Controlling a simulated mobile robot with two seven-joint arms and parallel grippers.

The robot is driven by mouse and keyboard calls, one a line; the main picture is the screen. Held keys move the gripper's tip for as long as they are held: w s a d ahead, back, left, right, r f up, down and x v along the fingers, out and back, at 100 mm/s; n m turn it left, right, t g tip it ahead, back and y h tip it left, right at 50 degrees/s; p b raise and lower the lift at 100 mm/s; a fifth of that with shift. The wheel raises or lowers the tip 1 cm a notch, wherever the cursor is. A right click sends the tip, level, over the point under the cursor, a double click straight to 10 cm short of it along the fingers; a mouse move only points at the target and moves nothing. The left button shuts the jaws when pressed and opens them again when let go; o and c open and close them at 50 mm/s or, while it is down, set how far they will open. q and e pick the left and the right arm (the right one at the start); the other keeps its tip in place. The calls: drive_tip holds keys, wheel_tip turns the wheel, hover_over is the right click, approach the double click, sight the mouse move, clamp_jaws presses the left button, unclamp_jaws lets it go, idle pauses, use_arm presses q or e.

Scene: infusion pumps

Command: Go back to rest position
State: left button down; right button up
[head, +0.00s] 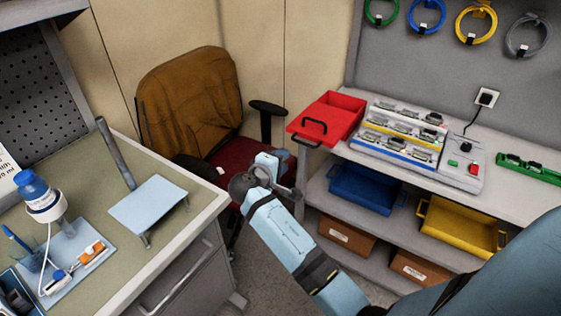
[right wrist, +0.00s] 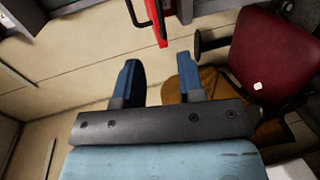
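My right arm comes in from the lower right of the head view. Its gripper end (head: 270,166) is in front of the chair, in the gap between the left desk and the right shelf unit. In the right wrist view the two blue fingers of my right gripper (right wrist: 158,64) stand apart with nothing between them. It is open and empty. My left gripper does not show in either view.
A chair (head: 190,100) with a brown cover stands behind my gripper. The shelf unit (head: 520,205) at right holds a red tray (head: 340,112) and a pump rack (head: 385,158). The left desk (head: 90,175) bears a small light-blue stand (head: 150,208) and a bottle (head: 35,185).

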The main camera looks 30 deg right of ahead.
idle(0.4)
drive_tip(key=s+a+f+n+t+y+p, duration=0.1)
drive_tip(key=s+a+f+t+y+p, duration=0.1)
drive_tip(key=s+a+f+y, duration=0.25)
drive_tip(key=s+a+f+n+t+y+p, duration=0.1)
drive_tip(key=s+a+f+y+p, duration=0.1)
drive_tip(key=s+f+y, duration=0.4)
drive_tip(key=s+a+m+y+p, duration=0.1)
drive_tip(key=s+a+m+y, duration=0.1)
drive_tip(key=s+a, duration=0.3)
drive_tip(key=s+a+f+m+t+y+p, duration=0.1)
drive_tip(key=s+a+y, duration=0.4)
drive_tip(key=s, duration=0.7)
drive_tip(key=shift+s+a+f+m+t+p, duration=0.2)
drive_tip(key=shift+s+m+t+p, duration=0.15)
drive_tip(key=shift+p, duration=0.4)
drive_tip(key=shift+d, duration=0.1)
